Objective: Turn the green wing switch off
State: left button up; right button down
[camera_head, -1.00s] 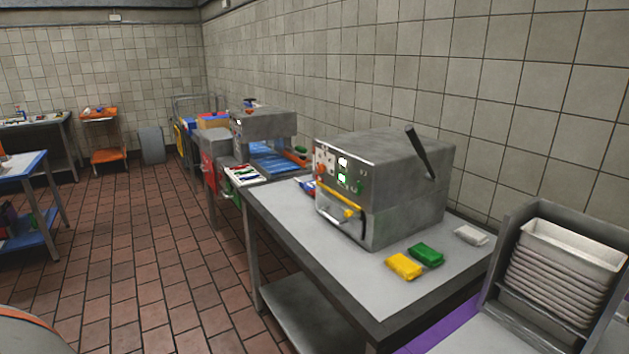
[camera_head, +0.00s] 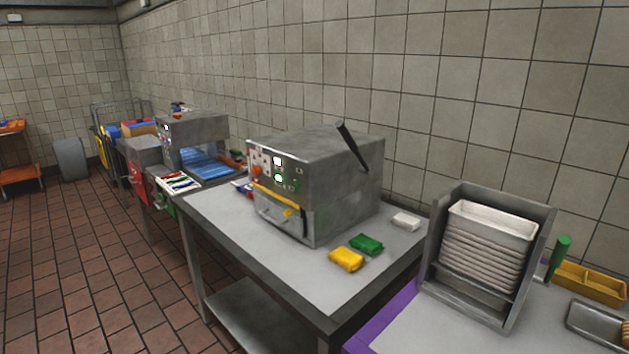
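A steel box-shaped machine (camera_head: 320,165) stands on the grey table in the middle of the head view. Its front panel has lit white and green indicators, an orange knob (camera_head: 256,170) and a yellow bar. A small green control (camera_head: 296,185), which looks like the green wing switch, is at the right of the panel beside the green light (camera_head: 279,179). It is too small to tell its position. Neither of my grippers is in view.
A yellow packet (camera_head: 346,259), a green packet (camera_head: 366,244) and a white packet (camera_head: 406,221) lie on the table (camera_head: 290,284) right of the machine. A rack of white trays (camera_head: 487,243) stands further right. The tiled floor (camera_head: 80,270) at the left is clear.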

aim_at(297, 186)
jog(key=i+j, duration=0.15)
jog(key=j, duration=0.15)
jog(key=i+j+z, duration=0.1)
jog(key=j, duration=0.2)
jog(key=i+j, duration=0.15)
jog(key=j, duration=0.15)
jog(key=i+j+z, duration=0.1)
jog(key=j, duration=0.2)
jog(key=i, duration=0.05)
